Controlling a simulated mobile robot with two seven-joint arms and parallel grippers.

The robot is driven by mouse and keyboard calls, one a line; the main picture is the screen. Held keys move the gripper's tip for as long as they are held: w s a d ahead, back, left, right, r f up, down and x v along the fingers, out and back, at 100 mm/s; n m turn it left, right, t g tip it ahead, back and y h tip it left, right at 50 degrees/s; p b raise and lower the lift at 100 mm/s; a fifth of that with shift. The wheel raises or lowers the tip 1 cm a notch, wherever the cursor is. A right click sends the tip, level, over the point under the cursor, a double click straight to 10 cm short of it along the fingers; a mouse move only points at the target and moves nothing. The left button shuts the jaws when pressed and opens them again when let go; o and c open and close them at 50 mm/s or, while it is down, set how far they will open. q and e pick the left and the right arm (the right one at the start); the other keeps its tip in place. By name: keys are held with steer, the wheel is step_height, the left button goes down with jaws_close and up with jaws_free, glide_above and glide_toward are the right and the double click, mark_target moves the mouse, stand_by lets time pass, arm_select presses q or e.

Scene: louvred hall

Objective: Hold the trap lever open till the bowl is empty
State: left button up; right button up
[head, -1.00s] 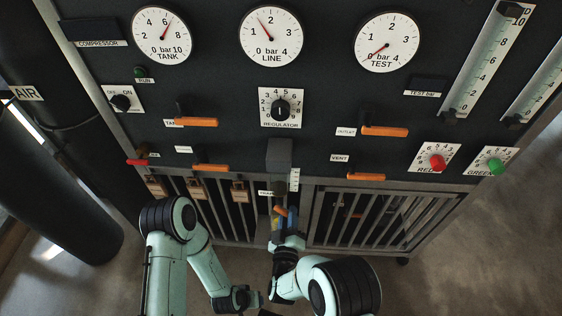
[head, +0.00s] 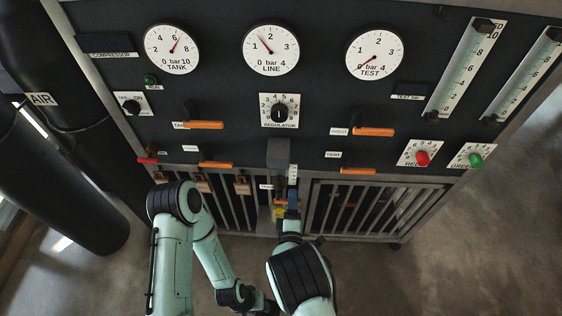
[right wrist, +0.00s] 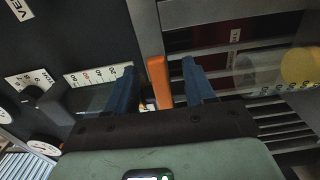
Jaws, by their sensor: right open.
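My right gripper (head: 291,200) is at the trap, below the grey block (head: 278,152) in the middle of the panel. In the right wrist view its two blue fingers (right wrist: 160,84) are apart, with the orange trap lever (right wrist: 158,80) standing between them. I see a gap on each side of the lever. A clear bowl (right wrist: 254,68) with a yellow end (right wrist: 299,67) lies to the right in that view; how much liquid it holds I cannot tell. The yellow part also shows in the head view (head: 279,212). My left arm's gripper end is hidden or out of frame.
Orange handles (head: 204,125) and the outlet handle (head: 373,132) stick out from the panel above. The vent handle (head: 358,171) is right of the trap. Barred doors (head: 365,208) lie below. Floor at right is open.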

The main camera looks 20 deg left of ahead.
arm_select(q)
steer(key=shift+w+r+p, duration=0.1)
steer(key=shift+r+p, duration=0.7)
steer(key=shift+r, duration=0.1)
arm_select(e)
steer(key=v, duration=0.7)
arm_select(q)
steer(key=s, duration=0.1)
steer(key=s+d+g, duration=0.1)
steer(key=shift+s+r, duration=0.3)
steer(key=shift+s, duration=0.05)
arm_select(e)
steer(key=v, duration=1.2)
